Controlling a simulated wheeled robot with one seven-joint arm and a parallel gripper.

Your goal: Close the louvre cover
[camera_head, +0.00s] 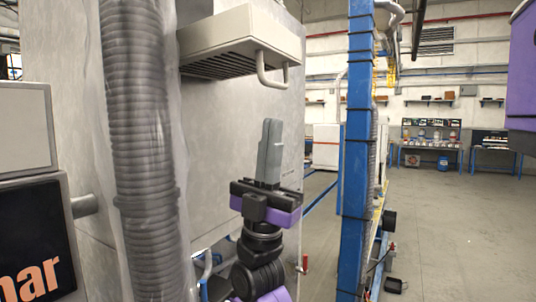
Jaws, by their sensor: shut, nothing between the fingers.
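The louvre cover (238,42) is a beige panel with dark slats on its underside, on the grey cabinet wall. It stands out from the wall, swung up to about level. A beige bar handle (266,72) hangs at its outer edge. My gripper (270,124) points up below the cover, with its grey fingers together and nothing visible between them. It appears apart from the cover and handle, though its depth to the wall is hard to tell. The cover's top hinge area is partly hidden behind the hose.
A thick grey ribbed hose (145,150) runs vertically left of the cover. A dark sign box (35,235) stands at the lower left. A blue post (356,150) rises to the right of my gripper. Open floor (450,230) lies farther right, with workbenches at the back.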

